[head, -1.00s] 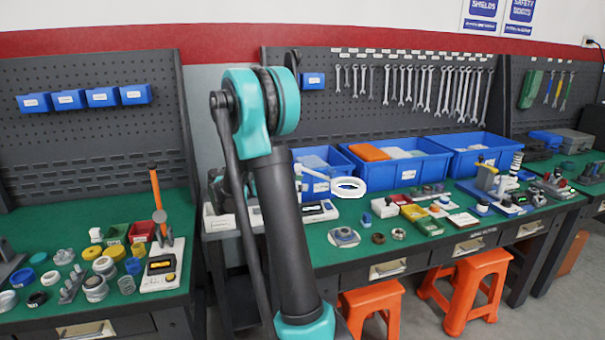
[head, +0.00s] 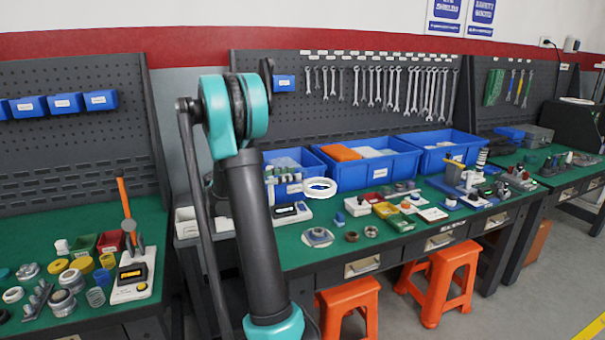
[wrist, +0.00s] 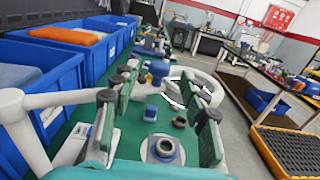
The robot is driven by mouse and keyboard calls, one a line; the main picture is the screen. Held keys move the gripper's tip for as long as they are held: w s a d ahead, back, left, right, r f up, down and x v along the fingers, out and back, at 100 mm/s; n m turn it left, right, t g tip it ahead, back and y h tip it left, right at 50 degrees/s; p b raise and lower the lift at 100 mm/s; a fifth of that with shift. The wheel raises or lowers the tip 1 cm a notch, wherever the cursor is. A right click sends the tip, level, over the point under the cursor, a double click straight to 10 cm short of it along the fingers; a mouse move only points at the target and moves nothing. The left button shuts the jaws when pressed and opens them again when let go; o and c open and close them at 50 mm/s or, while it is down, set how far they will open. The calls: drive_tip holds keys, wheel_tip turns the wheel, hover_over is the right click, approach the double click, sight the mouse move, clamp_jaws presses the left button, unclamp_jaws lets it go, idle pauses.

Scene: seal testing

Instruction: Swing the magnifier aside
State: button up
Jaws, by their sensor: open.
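The magnifier is a white ring (head: 320,187) above the bench, in front of the blue bins, in the head view. In the wrist view its ring (wrist: 222,88) shows beyond my right finger, partly hidden by it. A white jointed arm (wrist: 62,98) enters from the left and runs behind my left finger. My gripper (wrist: 158,88) is open, with its two green-grey fingers apart and the ring and white arm close to them. I cannot tell whether either finger touches them. In the head view my own arm mostly hides my gripper.
Blue bins (head: 355,173) stand along the back of the green bench (head: 290,250). A round grey part (head: 318,236) and small boxes (head: 385,210) lie on it. Orange stools (head: 440,285) stand below. Another bench at left holds many small parts and a tester (head: 133,275).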

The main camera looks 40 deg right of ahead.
sight(303, 171)
drive_tip(key=shift+x, duration=2.35)
clamp_jaws()
